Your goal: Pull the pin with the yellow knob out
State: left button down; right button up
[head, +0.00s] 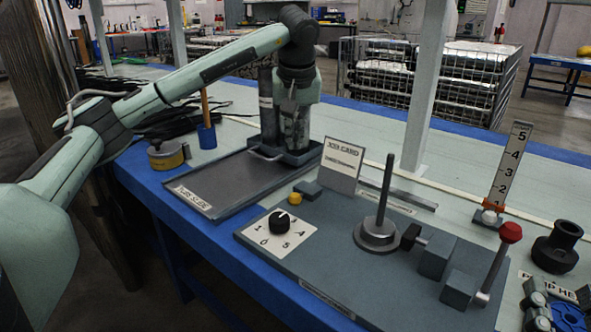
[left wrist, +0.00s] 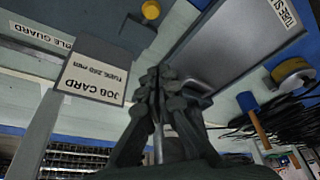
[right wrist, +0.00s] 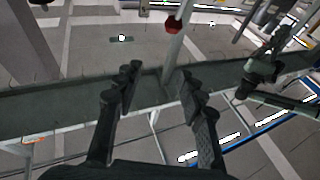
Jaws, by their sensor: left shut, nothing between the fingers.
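The yellow knob (head: 295,198) sits at the left back of the grey board, beside a dark grey block (head: 308,190). Its pin is hidden. The knob also shows at the top of the left wrist view (left wrist: 150,9). My left gripper (head: 295,140) points down over the far end of the tube slide tray, behind the knob and apart from it. In the left wrist view its fingers (left wrist: 164,75) are shut with nothing between them, near the tray's handle (left wrist: 197,86). My right gripper (right wrist: 158,80) is open and empty in the right wrist view.
The tube slide tray (head: 185,187) lies left of the board. A job card (head: 342,163) stands right behind the knob. A black dial (head: 279,220), an upright rod (head: 386,190) and a red-knobbed lever (head: 510,232) are on the board. A yellow tape roll (head: 165,155) stands left.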

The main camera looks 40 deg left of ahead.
aim_at(289, 198)
pick_arm(q)
jog(key=b+x, duration=0.1)
jog(key=x, duration=0.9)
jog(key=shift+b, duration=0.35)
jog(key=shift+s+d+f, duration=0.25)
jog(key=shift+s+d, duration=0.2)
jog(key=shift+s, duration=0.1)
jog(key=shift+s+d+f, duration=0.25)
jog(key=shift+s+d, duration=0.2)
jog(key=shift+s, duration=0.1)
jog(key=shift+s+d+f, duration=0.15)
jog(key=shift+s+d, duration=0.1)
jog(key=shift+d, duration=0.05)
pick_arm(e)
jog(key=r+t, duration=0.1)
jog(key=s+d+r+t, duration=0.1)
jog(key=r, duration=0.1)
jog(key=r+t+y, duration=0.1)
jog(key=t, duration=0.1)
jog(key=shift+s+d+r, duration=0.15)
jog(key=shift+s+r, duration=0.2)
jog(key=shift+s, duration=0.05)
pick_arm(q)
jog(key=shift+s, duration=0.1)
